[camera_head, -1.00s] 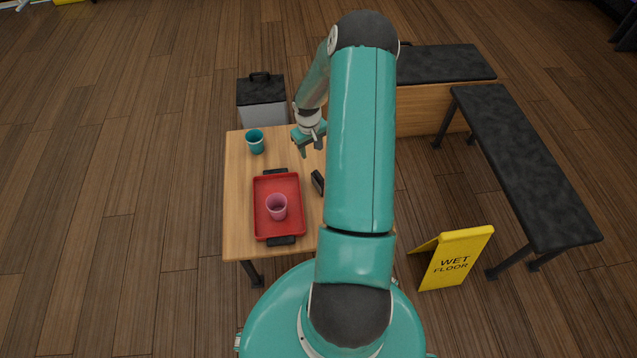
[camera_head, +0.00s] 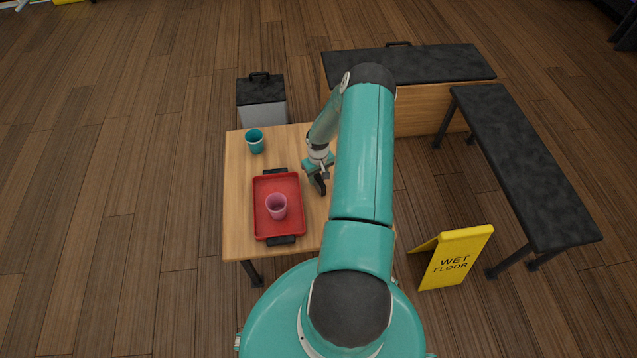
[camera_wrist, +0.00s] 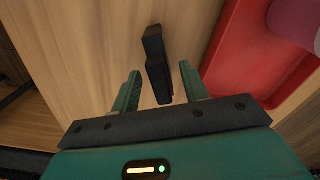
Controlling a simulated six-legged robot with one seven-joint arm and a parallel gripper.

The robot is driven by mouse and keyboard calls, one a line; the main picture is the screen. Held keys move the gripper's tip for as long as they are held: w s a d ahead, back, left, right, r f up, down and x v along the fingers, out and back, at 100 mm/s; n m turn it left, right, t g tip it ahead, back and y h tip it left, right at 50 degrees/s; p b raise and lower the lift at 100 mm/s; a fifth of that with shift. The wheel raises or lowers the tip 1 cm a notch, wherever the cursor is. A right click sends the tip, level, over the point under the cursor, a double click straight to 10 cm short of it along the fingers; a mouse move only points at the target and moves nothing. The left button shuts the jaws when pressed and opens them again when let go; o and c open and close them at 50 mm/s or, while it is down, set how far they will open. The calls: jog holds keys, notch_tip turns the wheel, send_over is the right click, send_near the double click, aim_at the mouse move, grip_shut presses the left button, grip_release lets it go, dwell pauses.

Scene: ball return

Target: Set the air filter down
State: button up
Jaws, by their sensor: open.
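A small black object (camera_wrist: 158,75), perhaps the air filter, lies on the wooden table to the right of the red tray. It also shows in the head view (camera_head: 321,187), partly hidden by my gripper. I cannot make out its exact shape. My gripper (camera_head: 318,176) is low over it, close to the tray's right side. In the wrist view my gripper (camera_wrist: 160,72) is open, with the black object between and beyond its two green fingers. Gaps show on both sides, so the fingers do not appear to touch it.
The red tray (camera_head: 262,188) holds a pink cup (camera_head: 277,207). A teal cup (camera_head: 255,141) stands at the table's back left. The wooden table (camera_head: 237,210) has free room at left. A wet floor sign (camera_head: 456,259) and black benches (camera_head: 520,160) stand at right.

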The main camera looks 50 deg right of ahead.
aim_at(318, 182)
notch_tip(318, 182, down, 4)
jog(key=shift+s+a+f, duration=0.1)
grip_shut()
dwell(0.4)
